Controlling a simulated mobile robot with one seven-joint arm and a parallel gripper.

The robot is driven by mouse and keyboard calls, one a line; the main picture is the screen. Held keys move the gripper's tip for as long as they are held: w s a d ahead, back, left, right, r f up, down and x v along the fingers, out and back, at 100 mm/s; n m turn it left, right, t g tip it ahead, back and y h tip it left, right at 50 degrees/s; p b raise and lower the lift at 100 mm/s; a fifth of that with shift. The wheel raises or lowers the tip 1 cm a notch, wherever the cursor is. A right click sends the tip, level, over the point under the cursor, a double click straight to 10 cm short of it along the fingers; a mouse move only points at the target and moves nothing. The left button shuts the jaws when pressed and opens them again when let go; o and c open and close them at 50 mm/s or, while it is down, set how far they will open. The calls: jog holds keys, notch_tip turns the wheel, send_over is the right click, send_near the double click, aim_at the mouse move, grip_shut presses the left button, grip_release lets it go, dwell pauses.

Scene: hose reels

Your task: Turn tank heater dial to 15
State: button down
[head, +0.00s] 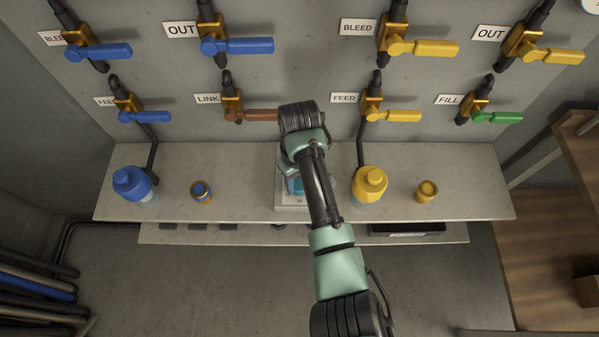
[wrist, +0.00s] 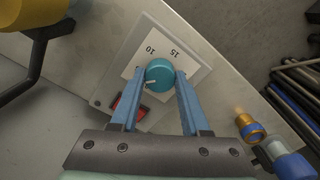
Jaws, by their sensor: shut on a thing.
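The tank heater dial (wrist: 160,74) is a round teal knob on a pale face plate in the wrist view. Its white pointer mark is at the lower left of the knob, aimed away from the printed 15 (wrist: 174,52) and not at the 10 (wrist: 150,49). My gripper (wrist: 161,80) has its two blue fingers on either side of the knob, shut on it. Part of the scale near the left finger is hidden. In the head view the grey heater box (head: 291,208) stands on the shelf, mostly covered by my arm.
A red part (wrist: 124,106) shows beside my left finger. On the shelf (head: 240,207) stand blue (head: 131,183) and yellow (head: 369,184) bottles and small fittings. Valves with blue, yellow, green and brown (head: 259,115) handles line the wall; the brown one is close to my wrist.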

jog(key=m+p, duration=0.3)
jog(key=m, duration=0.3)
jog(key=shift+r, duration=0.1)
jog(key=m+p, duration=0.1)
jog(key=m, duration=0.3)
jog(key=shift+p, duration=0.3)
jog(key=m+p, duration=0.1)
jog(key=m, duration=0.2)
jog(key=shift+m, duration=0.4)
jog(key=m, duration=0.3)
jog(key=shift+w+m, duration=0.1)
jog(key=shift+m, duration=0.2)
jog(key=m+p, duration=0.1)
jog(key=m, duration=0.2)
jog(key=shift+m, duration=0.3)
jog(key=m, duration=0.6)
jog(key=shift+d, duration=0.1)
jog(key=shift+c, duration=1.9)
grip_release()
